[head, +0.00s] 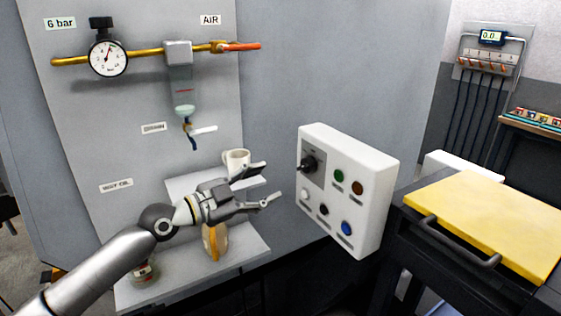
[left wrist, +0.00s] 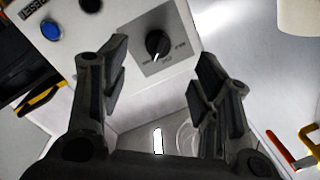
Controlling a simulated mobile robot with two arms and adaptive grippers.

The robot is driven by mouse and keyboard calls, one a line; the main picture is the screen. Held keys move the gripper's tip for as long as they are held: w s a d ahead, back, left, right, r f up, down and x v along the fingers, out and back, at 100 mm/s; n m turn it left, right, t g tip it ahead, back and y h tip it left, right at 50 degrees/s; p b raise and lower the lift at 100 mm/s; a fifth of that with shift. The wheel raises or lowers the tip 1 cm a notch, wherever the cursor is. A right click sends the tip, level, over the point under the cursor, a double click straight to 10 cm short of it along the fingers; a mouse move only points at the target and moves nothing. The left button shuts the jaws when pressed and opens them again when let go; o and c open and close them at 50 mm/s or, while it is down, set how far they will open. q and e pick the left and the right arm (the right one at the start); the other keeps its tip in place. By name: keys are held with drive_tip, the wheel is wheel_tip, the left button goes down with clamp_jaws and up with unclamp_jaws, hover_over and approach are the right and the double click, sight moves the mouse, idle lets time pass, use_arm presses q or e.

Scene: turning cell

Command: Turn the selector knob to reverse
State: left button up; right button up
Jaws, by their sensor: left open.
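The selector knob (head: 308,164) is a black knob on a grey plate at the upper left of a white control box (head: 370,215) in the head view. It also shows in the left wrist view (left wrist: 157,44), beyond and between the fingertips, with a white pointer mark. The labels around it are too small to read. My left gripper (head: 272,184) is open and empty, its fingers pointing right toward the box, apart from the knob. In the left wrist view its two fingers (left wrist: 160,75) are spread wide. My right gripper is not in view.
The box also carries green (head: 339,176), brown (head: 357,188), white, black and blue (head: 347,228) buttons. A mug (head: 237,160) stands on a shelf behind my left gripper. A gauge (head: 108,58) and pipe hang above. A yellow-topped cart (head: 490,222) stands at right.

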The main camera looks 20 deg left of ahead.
sight(300, 168)
use_arm(q)
drive_tip(key=p+x, duration=0.1)
drive_tip(key=x, duration=0.2)
drive_tip(key=r+p+x, duration=0.1)
drive_tip(key=p+x, duration=0.1)
drive_tip(key=x, duration=0.1)
drive_tip(key=p+x, duration=0.1)
drive_tip(key=x, duration=0.2)
drive_tip(key=shift+d+r+p, duration=0.25)
drive_tip(key=shift+d+p, duration=0.15)
drive_tip(key=shift+d, duration=0.1)
drive_tip(key=shift+w+d+f, duration=0.1)
drive_tip(key=shift+w+d, duration=0.2)
drive_tip(key=shift+w, duration=0.2)
drive_tip(key=shift+c, duration=0.5)
drive_tip(key=c, duration=0.9)
